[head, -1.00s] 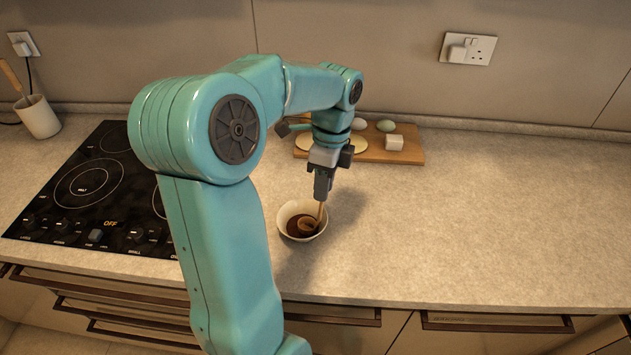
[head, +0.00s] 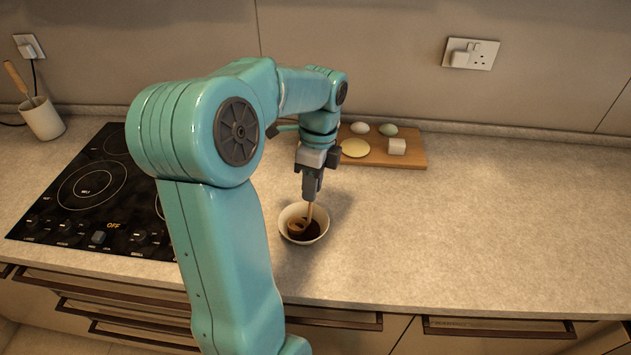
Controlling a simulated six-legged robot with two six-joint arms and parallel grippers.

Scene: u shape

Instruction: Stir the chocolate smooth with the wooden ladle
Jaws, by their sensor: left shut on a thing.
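A white bowl (head: 322,217) stands on the counter near its front edge, with dark chocolate (head: 313,231) inside. My left gripper (head: 309,197) is above the bowl, pointing down, and is shut on the wooden ladle (head: 308,213). The ladle's head rests in the chocolate at the left side of the bowl. The upper part of the ladle's handle is hidden by the gripper. My right gripper is not in view.
A black cooktop (head: 75,215) lies to the left, partly behind my left arm. A wooden board (head: 412,155) with eggs, a pale yellow disc and a white block is behind the bowl. A utensil pot (head: 42,120) stands far left. The counter to the right is clear.

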